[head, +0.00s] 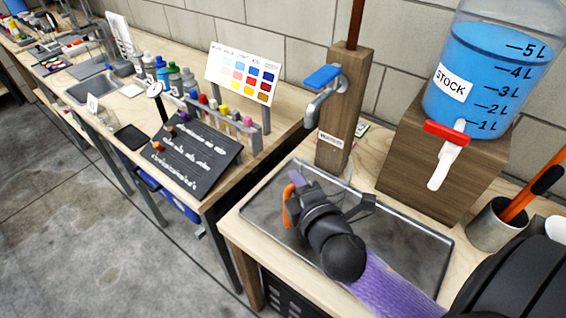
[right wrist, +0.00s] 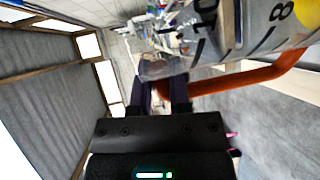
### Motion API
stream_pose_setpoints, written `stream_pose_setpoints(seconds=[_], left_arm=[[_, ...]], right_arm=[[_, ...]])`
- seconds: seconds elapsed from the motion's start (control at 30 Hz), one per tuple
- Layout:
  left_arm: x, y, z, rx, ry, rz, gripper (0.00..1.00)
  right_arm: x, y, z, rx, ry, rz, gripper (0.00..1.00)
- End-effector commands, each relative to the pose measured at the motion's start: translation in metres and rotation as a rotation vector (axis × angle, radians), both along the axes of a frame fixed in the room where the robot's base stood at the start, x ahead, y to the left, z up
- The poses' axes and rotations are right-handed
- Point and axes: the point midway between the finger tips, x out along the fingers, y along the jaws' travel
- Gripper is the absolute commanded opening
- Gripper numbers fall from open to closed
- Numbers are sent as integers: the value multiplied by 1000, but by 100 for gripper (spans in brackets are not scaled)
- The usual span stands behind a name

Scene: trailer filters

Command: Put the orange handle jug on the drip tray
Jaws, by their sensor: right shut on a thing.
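The orange handle (head: 289,207) of the jug shows beside my right gripper (head: 303,188) in the head view. The rest of the jug is mostly hidden behind the gripper there. In the right wrist view the clear jug (right wrist: 235,30) has dark scale marks, and its orange handle runs to the dark fingers of my right gripper (right wrist: 162,90), which is shut on it. The drip tray (head: 420,256) is a shallow grey metal tray on the bench, and the gripper is over its left part. I cannot tell whether the jug touches it. My left gripper is not in view.
A blue-filled stock tank (head: 490,75) with a red-and-white tap stands on a wooden block (head: 425,150) behind the tray. A wooden post (head: 345,110) with a blue-handled tap rises at the tray's back. A metal cup (head: 492,228) holds orange-handled tools at right.

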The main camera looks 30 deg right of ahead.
Motion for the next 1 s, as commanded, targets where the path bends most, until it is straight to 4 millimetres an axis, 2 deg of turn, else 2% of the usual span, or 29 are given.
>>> stream_pose_setpoints(seconds=[0.1, 0.2, 0.33, 0.43, 0.6, 0.93, 0.97, 1.0], left_arm=[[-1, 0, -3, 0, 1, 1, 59], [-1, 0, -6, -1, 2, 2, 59], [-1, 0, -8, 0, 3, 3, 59], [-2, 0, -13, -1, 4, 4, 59], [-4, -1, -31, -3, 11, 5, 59], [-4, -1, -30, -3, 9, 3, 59], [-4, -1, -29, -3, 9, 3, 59], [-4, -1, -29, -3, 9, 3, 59]], right_arm=[[37, -7, 1, -2, -6, 0, 0], [63, -11, 0, -2, -4, -1, 0], [82, -14, -1, 0, -2, 0, 0], [87, -15, -7, 1, 1, 0, 0], [86, -15, -39, 2, 5, 0, 0], [86, -15, -39, 0, 0, 1, 0], [86, -15, -39, 0, 1, 1, 29], [86, -15, -38, 0, 1, 1, 37]])
